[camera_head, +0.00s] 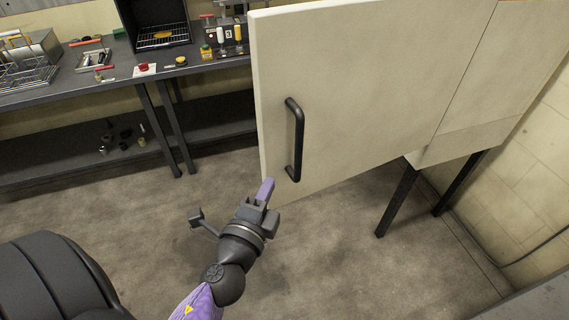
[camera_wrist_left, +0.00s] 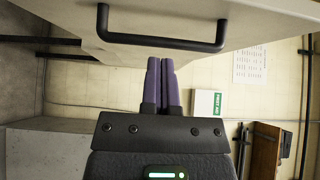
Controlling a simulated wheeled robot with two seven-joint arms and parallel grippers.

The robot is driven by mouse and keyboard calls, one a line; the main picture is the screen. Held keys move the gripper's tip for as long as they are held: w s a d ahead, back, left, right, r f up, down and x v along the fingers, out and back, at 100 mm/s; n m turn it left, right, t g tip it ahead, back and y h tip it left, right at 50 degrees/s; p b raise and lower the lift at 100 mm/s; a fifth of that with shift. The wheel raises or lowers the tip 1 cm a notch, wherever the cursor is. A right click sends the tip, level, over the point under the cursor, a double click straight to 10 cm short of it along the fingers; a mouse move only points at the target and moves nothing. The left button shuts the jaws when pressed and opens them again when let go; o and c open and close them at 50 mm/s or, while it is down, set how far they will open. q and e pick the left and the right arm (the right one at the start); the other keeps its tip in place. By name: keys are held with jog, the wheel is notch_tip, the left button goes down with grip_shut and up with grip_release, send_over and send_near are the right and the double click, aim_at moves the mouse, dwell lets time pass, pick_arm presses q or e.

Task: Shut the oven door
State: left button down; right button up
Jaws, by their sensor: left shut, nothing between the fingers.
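The oven door (camera_head: 365,90) is a large cream panel standing open, its free edge at the left and its hinge side at the right by the cream oven body (camera_head: 510,90). A black bar handle (camera_head: 298,140) is upright near the free edge. My left gripper (camera_head: 266,190) is shut and empty, just below and left of the handle, by the door's lower corner. In the left wrist view the purple fingertips (camera_wrist_left: 160,62) are together, pointing toward the door (camera_wrist_left: 255,22) and its handle (camera_wrist_left: 160,42); contact cannot be told. My right gripper is not in view.
A dark workbench (camera_head: 110,80) at the back left holds a wire rack (camera_head: 30,72), an open black box (camera_head: 160,35) and small tools. The oven stands on black legs (camera_head: 397,200) near the right wall. The floor (camera_head: 330,260) below the door is clear.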

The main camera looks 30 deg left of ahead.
aim_at(289, 142)
pick_arm(q)
jog(key=p+x, duration=0.1)
jog(key=x, duration=0.8)
jog(key=shift+w+a, duration=0.1)
jog(key=shift+w+a+f, duration=0.1)
jog(key=shift+w, duration=0.25)
